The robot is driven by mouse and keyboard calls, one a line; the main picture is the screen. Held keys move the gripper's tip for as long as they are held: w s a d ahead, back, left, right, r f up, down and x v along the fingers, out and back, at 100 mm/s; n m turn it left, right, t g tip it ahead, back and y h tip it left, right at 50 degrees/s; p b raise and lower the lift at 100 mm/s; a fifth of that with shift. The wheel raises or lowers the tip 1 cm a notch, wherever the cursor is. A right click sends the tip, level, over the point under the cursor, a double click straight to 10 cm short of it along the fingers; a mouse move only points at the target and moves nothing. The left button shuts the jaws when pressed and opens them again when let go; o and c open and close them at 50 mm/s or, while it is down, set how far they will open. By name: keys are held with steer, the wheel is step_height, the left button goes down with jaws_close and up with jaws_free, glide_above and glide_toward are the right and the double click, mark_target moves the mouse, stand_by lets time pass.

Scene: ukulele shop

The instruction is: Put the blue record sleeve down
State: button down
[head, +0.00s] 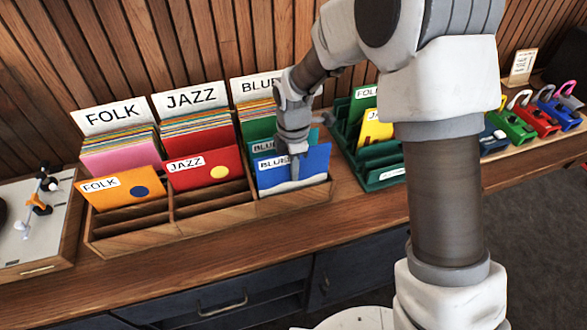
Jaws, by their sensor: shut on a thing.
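The blue record sleeve (308,170), with a white BLUES label and a pale wavy lower part, stands nearly upright in the front of the right-hand, BLUES section of the wooden record rack (140,238). My gripper (294,168) points down from above and is shut on the sleeve's top edge. The front wall of the rack hides the sleeve's bottom edge, so I cannot tell whether it rests on the rack floor.
An orange FOLK sleeve (125,190) and a red JAZZ sleeve (203,168) stand in the neighbouring sections. A green rack (383,178) with a yellow sleeve (374,130) is to the right, partly behind my arm. A turntable (35,225) is at left. Several coloured padlock-like items stand far right.

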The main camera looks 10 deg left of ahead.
steer(key=shift+f+b, duration=0.4)
steer(key=shift+f, duration=0.25)
steer(key=c, duration=1)
jaws_free()
steer(key=shift+r, duration=0.1)
